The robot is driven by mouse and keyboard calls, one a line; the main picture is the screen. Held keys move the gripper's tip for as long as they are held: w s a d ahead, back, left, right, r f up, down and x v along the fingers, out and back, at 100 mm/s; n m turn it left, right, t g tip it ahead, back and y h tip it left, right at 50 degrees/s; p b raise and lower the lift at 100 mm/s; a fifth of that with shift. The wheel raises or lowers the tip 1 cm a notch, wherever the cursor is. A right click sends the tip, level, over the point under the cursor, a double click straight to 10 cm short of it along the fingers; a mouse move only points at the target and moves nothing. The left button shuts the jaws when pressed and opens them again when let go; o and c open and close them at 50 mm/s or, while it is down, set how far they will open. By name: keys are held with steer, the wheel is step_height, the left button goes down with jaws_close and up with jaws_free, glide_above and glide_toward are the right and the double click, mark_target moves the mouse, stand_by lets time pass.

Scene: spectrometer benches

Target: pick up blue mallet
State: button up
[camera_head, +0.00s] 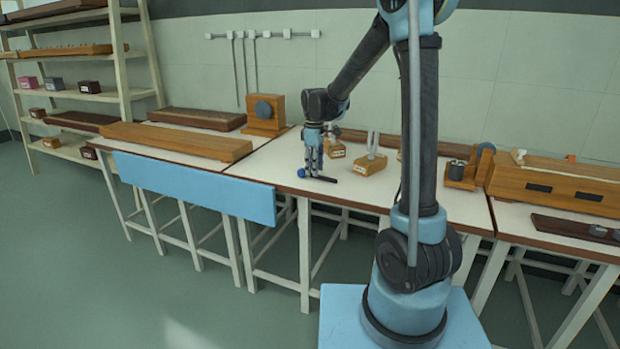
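The blue mallet lies near the front edge of the middle white-topped bench (272,156). Its small round blue head (301,173) is at the left, and its dark handle (328,179) stretches right. My gripper (314,173) points straight down over the mallet, at the handle just right of the head. The fingertips are at about handle height. The view is too small to tell whether they touch or grip it.
Wooden blocks (371,165) with upright pieces stand right of my gripper. A wooden stand with a grey disc (264,114) is behind left. A long wooden box (178,142) lies on the left bench. A blue panel (195,187) hangs along the front edge.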

steer(key=shift+f, duration=1.2)
steer(key=shift+c, duration=0.2)
jaws_close()
steer(key=shift+r, duration=0.15)
step_height(320, 180, up, 10)
